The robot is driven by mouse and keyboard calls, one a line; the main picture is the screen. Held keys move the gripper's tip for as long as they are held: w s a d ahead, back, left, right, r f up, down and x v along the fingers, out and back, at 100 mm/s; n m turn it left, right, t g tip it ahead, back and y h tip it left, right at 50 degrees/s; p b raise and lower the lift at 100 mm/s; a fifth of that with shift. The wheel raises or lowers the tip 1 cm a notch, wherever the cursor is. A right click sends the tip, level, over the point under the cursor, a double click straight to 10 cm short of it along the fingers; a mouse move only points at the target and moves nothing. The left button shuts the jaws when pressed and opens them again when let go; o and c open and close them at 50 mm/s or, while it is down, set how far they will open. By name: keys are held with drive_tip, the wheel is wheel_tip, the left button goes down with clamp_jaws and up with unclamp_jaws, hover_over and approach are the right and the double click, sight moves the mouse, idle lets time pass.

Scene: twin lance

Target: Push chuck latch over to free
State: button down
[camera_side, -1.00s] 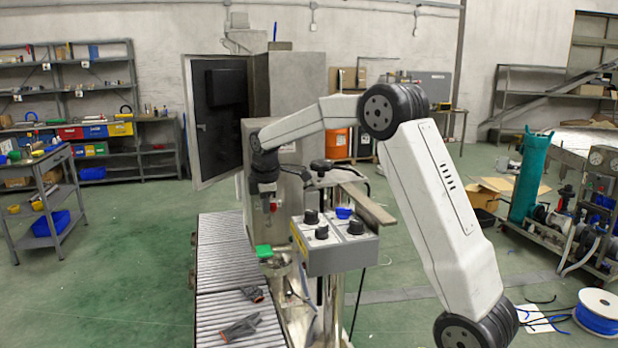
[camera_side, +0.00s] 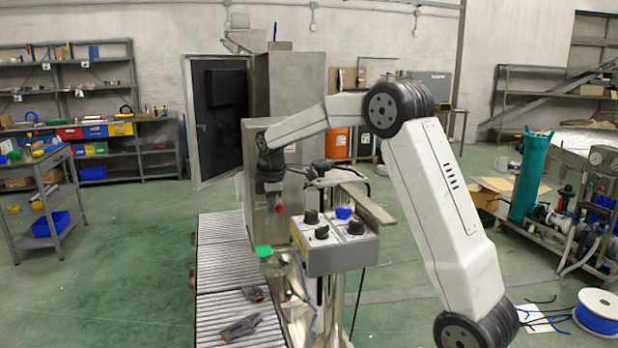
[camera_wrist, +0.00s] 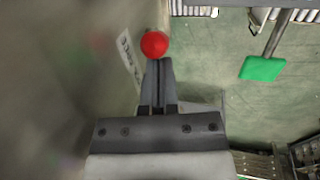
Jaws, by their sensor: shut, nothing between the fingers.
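A red ball knob (camera_wrist: 155,44), which I take to be the end of the chuck latch, shows in the wrist view right at my fingertips. My gripper (camera_wrist: 157,64) is shut with nothing between its fingers. The knob looks touching or very close; I cannot tell which. In the side view the red knob (camera_side: 280,208) sits just below and right of my gripper (camera_side: 271,202), in front of the grey cabinet. The rest of the latch is hidden behind the gripper or too small to make out.
A green paddle (camera_wrist: 263,68) on a metal rod lies right of the fingers in the wrist view. A grey control box (camera_side: 340,246) with black knobs stands close to the right of my gripper. A roller conveyor (camera_side: 222,255) runs below left.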

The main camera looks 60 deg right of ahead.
drive_tip(key=shift+s+d, duration=0.15)
drive_tip(key=shift+s, duration=0.05)
idle(0.4)
drive_tip(key=shift+w, duration=0.15)
drive_tip(key=shift+w+a, duration=0.3)
drive_tip(key=shift+a, duration=0.1)
drive_tip(key=shift+r, duration=0.1)
drive_tip(key=v, duration=0.8)
idle(0.6)
